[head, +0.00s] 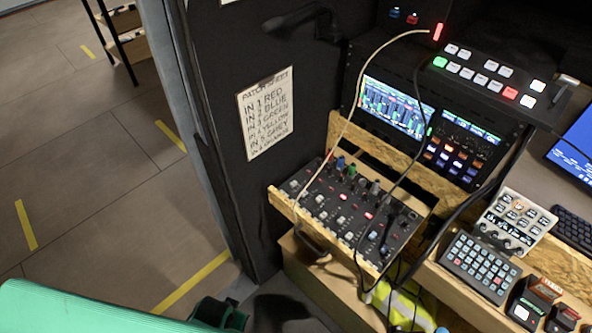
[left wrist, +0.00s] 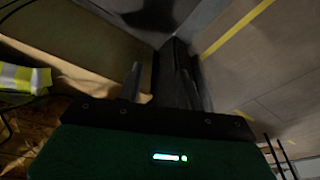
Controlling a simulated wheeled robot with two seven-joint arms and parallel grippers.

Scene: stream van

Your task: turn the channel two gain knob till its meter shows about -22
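The audio mixer (head: 345,212) sits on a wooden shelf, with knobs along its top edge, some blue-green, others grey. I cannot tell which is the channel two gain knob. The screen (head: 395,108) behind it shows bright meter bars, too small to read a value. My left gripper (head: 232,318) shows only partly, at the bottom edge of the head view, low and left of the mixer and apart from it. In the left wrist view its two fingers (left wrist: 164,85) stand apart with nothing between them. My right gripper is not in view.
A handwritten patch sheet (head: 267,112) hangs on the dark wall, listing inputs by colour. A pale cable (head: 360,85) and a black cable run across the mixer. A switcher (head: 490,80), a keypad (head: 480,266) and a small control deck (head: 515,222) are to the right.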

